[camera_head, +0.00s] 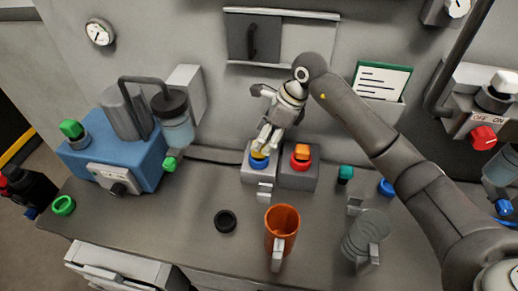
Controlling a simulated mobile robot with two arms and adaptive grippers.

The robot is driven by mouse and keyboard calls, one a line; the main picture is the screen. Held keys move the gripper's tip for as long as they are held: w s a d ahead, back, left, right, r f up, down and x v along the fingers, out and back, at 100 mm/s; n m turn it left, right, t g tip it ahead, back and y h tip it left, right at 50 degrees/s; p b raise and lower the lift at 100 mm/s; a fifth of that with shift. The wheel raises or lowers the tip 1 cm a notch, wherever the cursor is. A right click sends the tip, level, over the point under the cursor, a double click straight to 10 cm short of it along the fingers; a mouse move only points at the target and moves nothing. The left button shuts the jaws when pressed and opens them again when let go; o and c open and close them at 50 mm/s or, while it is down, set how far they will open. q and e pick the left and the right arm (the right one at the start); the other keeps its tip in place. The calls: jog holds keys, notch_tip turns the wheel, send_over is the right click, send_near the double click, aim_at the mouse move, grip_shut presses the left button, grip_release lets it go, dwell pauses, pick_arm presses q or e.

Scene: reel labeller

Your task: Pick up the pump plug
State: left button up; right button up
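My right arm comes in from the right, and its gripper (267,142) points down just above the yellow plug (258,156) on a light grey socket block (260,174). The fingers partly cover the yellow plug; I cannot tell whether they touch it or how far apart they are. A red-orange plug (300,157) sits on the darker grey block (297,180) to the right. A blue pump unit (142,165) with a green knob (71,129) stands at the left. No label shows which plug is the pump plug. My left gripper is not in view.
An orange mug (282,222), a clear glass mug (365,238) and a black ring (225,221) stand near the counter's front. A green ring (63,205) lies at the left. A panel with a red knob (483,138) is at the right. Front-centre counter is partly clear.

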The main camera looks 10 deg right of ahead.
aim_at(259, 153)
jog(key=p+x, duration=0.2)
jog(key=x, duration=0.1)
jog(key=shift+a+f, duration=0.1)
jog(key=shift+a, duration=0.05)
jog(key=shift+w+a+f, duration=0.15)
jog(key=shift+a+f, duration=0.05)
jog(key=shift+f, duration=0.35)
jog(key=shift+c, duration=0.7)
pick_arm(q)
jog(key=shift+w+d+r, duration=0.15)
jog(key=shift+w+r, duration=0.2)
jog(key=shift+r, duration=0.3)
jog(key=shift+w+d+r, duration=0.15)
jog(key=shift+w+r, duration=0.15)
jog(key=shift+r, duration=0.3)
pick_arm(e)
jog(key=c, duration=1.1)
